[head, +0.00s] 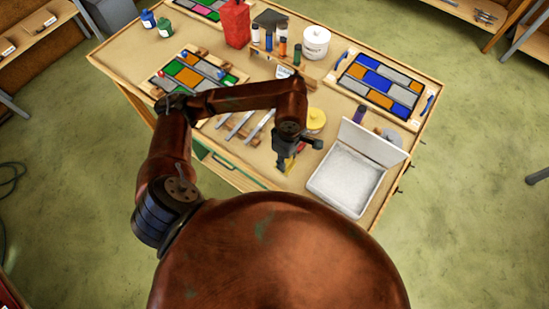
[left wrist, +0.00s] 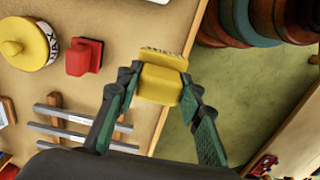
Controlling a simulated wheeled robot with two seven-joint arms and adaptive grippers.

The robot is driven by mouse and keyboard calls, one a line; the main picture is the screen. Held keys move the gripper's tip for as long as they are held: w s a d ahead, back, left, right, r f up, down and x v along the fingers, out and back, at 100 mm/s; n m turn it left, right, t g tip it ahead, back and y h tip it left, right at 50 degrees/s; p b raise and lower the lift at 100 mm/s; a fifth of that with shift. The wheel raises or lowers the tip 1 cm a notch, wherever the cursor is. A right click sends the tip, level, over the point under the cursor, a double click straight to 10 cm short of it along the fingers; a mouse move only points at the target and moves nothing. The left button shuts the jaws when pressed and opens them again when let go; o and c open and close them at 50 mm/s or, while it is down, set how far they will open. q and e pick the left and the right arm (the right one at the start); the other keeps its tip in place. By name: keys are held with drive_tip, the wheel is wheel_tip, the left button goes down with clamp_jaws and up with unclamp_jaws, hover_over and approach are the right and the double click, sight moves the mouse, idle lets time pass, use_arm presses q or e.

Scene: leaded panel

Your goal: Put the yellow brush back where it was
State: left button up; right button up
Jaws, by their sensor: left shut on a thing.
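The yellow brush (left wrist: 160,84) is between the fingers of my left gripper (left wrist: 162,96), which is shut on it. Its bristles point away from the gripper in the left wrist view. In the head view the left gripper (head: 284,158) is over the front part of the bench, left of the white box, with a bit of the yellow brush (head: 290,164) showing. I cannot tell whether the brush touches the bench top. A red block-like piece (left wrist: 85,57) lies beside it on the bench. My right gripper is not in view.
An open white box (head: 345,184) stands to the right. A yellow round tin (head: 316,119) and several metal strips (head: 240,124) are behind and left. Leaded panels, such as the blue and orange one (head: 380,80), lie farther back. The bench's front edge (left wrist: 178,70) is close to the gripper.

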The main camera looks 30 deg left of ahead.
use_arm(q)
drive_tip(key=a+f, duration=0.2)
drive_tip(key=f, duration=0.1)
drive_tip(key=w+a+f+p, duration=0.1)
drive_tip(key=f, duration=0.2)
drive_tip(key=w+a+f, duration=0.1)
drive_tip(key=a+f, duration=0.1)
drive_tip(key=f, duration=0.1)
drive_tip(key=shift+a, duration=0.35)
drive_tip(key=shift+f, duration=0.25)
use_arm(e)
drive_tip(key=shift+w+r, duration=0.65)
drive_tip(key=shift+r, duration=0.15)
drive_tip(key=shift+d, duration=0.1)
use_arm(q)
drive_tip(key=shift+f, duration=0.15)
drive_tip(key=o, duration=1.1)
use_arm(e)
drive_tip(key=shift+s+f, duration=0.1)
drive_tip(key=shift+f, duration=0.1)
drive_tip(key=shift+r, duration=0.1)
